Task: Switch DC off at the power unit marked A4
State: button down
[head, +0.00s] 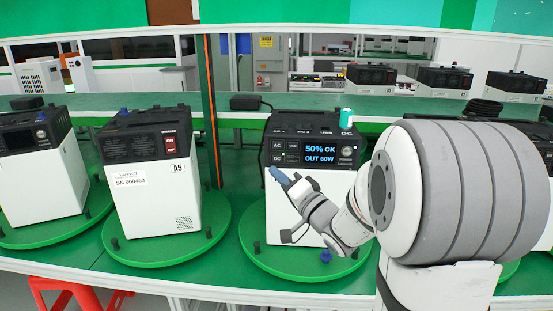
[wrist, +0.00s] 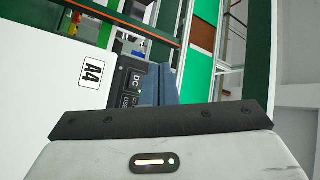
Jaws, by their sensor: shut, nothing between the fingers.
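The power unit (head: 285,215) at the middle has a white body and a black top panel. Its lit display (head: 319,154) reads "50% OK" and "OUT 60W". The AC button (head: 277,146) and DC button (head: 277,157) sit left of the display. My gripper (head: 279,176) is shut, its blue fingertips just below the DC button in the head view. In the wrist view, an A4 label (wrist: 90,73) is on the white face, and the fingertips (wrist: 160,85) are close beside the DC button (wrist: 136,80). I cannot tell whether they touch it.
The unit stands on a green turntable (head: 262,262). Another unit (head: 152,180), marked A5, stands to the left, with one more (head: 40,165) at the far left. A red stool (head: 80,292) is below the front edge.

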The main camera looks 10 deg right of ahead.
aim_at(270, 155)
jog(key=shift+w+d, duration=0.25)
jog(key=shift+w, duration=0.5)
jog(key=shift+w+d, duration=0.25)
jog(key=shift+w, duration=0.5)
jog(key=shift+w+d, duration=0.25)
jog(key=shift+w, duration=0.5)
jog(key=shift+w, duration=0.1)
jog(key=shift+w+d, duration=0.15)
jog(key=shift+w, duration=0.1)
dwell(0.3)
jog(key=shift+w+d, duration=0.1)
jog(key=shift+w, duration=0.25)
dwell(0.5)
jog(key=shift+s, duration=0.1)
jog(key=shift+s+a, duration=0.25)
jog(key=shift+s, duration=0.4)
jog(key=s, duration=0.1)
jog(key=s+a, duration=0.1)
jog(key=s, duration=0.2)
jog(key=shift+s+a+b, duration=0.25)
jog(key=shift+s+b, duration=0.15)
